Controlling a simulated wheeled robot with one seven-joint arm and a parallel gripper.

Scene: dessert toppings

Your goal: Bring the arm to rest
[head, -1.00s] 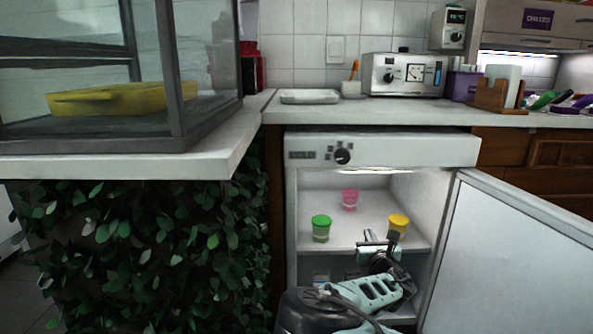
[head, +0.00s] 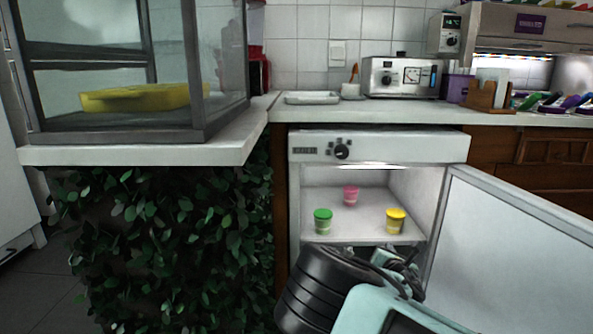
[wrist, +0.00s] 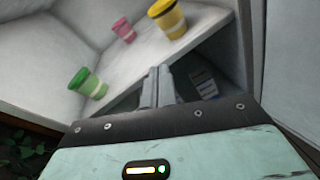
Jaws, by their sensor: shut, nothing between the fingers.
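My gripper (wrist: 157,86) is shut and empty in the wrist view, its fingers together just in front of the fridge shelf's edge. In the head view my arm is folded low in front of the open fridge, and its fingertips are hidden. A green-lidded cup (head: 322,221), a pink cup (head: 350,196) and a yellow-lidded cup (head: 395,220) stand upright on the fridge's upper shelf (head: 372,222). The wrist view also shows the green cup (wrist: 88,84), the pink cup (wrist: 123,30) and the yellow cup (wrist: 168,18), all apart from the fingers.
The fridge door (head: 510,250) stands open to the right. A white counter (head: 140,153) with a glass case (head: 195,70) and leafy plants (head: 170,250) below is at the left. A toaster oven (head: 400,77) sits on the back counter. A pale object (wrist: 203,82) lies below the shelf.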

